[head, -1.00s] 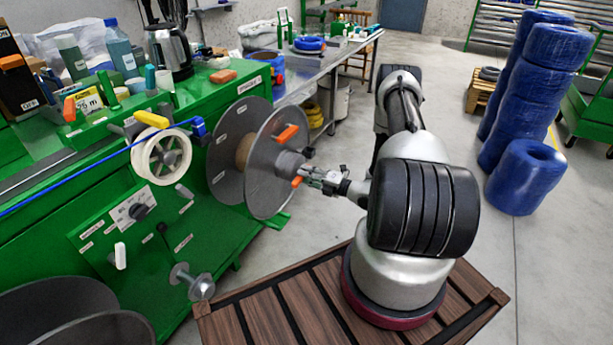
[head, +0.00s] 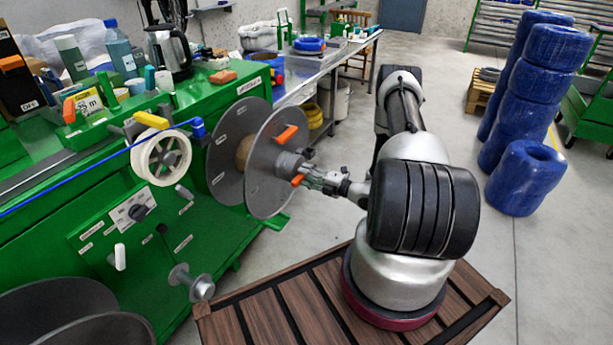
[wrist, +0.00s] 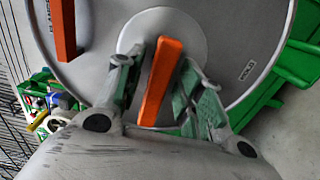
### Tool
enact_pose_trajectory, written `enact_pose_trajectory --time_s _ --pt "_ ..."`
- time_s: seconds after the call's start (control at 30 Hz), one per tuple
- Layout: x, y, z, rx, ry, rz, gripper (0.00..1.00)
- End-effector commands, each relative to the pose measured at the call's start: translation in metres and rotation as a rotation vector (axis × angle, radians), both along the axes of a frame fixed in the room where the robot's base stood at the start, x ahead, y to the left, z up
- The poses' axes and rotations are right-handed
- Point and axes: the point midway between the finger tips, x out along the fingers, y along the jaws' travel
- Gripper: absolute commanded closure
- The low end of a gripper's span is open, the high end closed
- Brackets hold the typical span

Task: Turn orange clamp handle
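The orange clamp handle (head: 297,180) sits at the hub end (head: 289,163) of the large grey reel (head: 268,185). In the wrist view the orange clamp handle (wrist: 159,82) stands tilted between the two fingers of my gripper (wrist: 160,85). Gaps show on both sides of it, so the fingers look open around it. In the head view my gripper (head: 318,180) is right beside the handle, and its fingertips are too small to judge there. A second orange handle (head: 287,134) is on the reel's face, and it shows at upper left in the wrist view (wrist: 62,30).
The green machine (head: 110,215) with a white spool (head: 161,157) and blue cable (head: 75,180) stands left of the reel. A metal workbench (head: 312,68) is behind. Blue coils (head: 522,177) stand at right. The floor between is open.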

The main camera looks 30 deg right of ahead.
Motion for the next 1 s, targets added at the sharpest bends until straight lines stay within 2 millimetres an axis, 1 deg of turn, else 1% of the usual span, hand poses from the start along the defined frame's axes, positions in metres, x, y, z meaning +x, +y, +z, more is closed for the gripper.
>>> enact_pose_trajectory --time_s 0.27,0.37,0.47,0.7,0.8,0.9,1.0 --pt "0.0 0.0 0.0 -0.001 -0.002 0.002 0.59" --pt "-0.005 -0.004 0.0 -0.002 -0.001 0.0 0.59" --pt "-0.018 -0.012 0.0 0.0 0.0 -0.002 0.59" --pt "-0.063 -0.043 0.0 0.001 -0.001 -0.003 0.59" --pt "-0.079 -0.054 0.0 0.001 -0.001 -0.003 0.59" --pt "-0.09 -0.061 0.0 0.0 -0.001 -0.002 0.59" --pt "-0.097 -0.066 0.0 -0.001 -0.001 0.0 0.59"
